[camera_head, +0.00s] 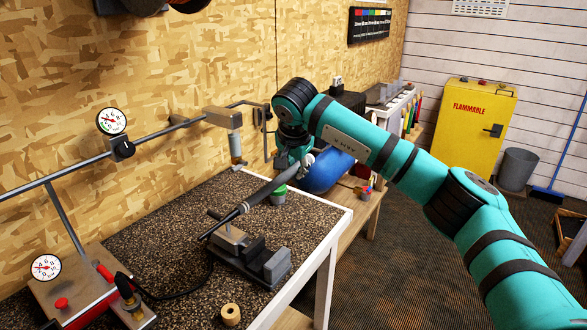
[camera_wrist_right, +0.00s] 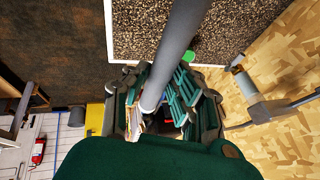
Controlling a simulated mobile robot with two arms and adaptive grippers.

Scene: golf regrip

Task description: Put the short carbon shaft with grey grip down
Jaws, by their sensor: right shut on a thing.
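The shaft with grey grip (camera_head: 270,188) slants down to the left over the dark speckled bench top (camera_head: 180,215). Its dark lower end is close above the vise (camera_head: 250,257); I cannot tell whether they touch. My right gripper (camera_head: 303,163) is shut on the upper part of the grip, near the right end of the bench. In the right wrist view the thick grey grip (camera_wrist_right: 180,45) runs between the fingers (camera_wrist_right: 160,98) and out toward the bench. My left gripper is out of view.
A gauge rig with a red base (camera_head: 85,290) stands at the front left. A tan roll (camera_head: 231,313) lies by the front edge.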

